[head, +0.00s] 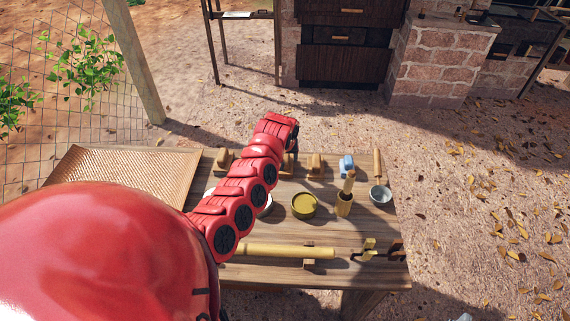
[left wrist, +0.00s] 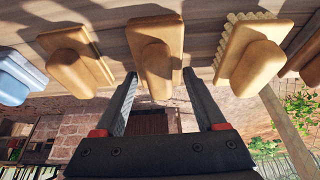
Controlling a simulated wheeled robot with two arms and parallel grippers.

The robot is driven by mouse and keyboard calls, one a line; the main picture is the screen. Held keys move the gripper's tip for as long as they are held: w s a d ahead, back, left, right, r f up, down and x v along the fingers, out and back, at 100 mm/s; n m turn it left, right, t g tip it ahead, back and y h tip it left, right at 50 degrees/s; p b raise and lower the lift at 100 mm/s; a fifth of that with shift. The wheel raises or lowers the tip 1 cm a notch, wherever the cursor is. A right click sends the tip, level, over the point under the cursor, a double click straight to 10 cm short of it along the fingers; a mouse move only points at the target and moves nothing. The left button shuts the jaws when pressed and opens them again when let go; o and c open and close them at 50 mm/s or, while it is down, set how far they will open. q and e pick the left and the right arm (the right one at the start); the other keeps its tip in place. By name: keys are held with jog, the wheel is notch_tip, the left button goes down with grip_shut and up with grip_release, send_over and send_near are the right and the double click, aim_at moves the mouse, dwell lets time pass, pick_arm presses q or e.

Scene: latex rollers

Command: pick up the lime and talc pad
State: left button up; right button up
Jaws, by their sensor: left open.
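Several wooden pads with raised grips stand in a row along the table's far edge; no marking shows which is the lime and talc pad. In the left wrist view a plain tan pad (left wrist: 160,65) lies ahead between my left fingertips (left wrist: 160,76), partly behind the hand in the head view. A second plain pad (left wrist: 80,60) is on its left and a scallop-edged pad (left wrist: 250,52) on its right. My left gripper (head: 293,143) is open and empty, its fingers close to the middle pad; I cannot tell if they touch. My right gripper is not in view.
A blue pad (head: 346,166) stands right of the wooden ones. A woven tray (head: 120,170) lies at the left.

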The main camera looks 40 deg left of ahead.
aim_at(285, 156)
pick_arm(q)
grip_shut()
jog(key=shift+r, duration=0.1)
dwell(0.3)
notch_tip(285, 156, up, 9)
jog(key=b, duration=0.2)
jog(key=shift+b, duration=0.35)
jog(key=shift+r, duration=0.45)
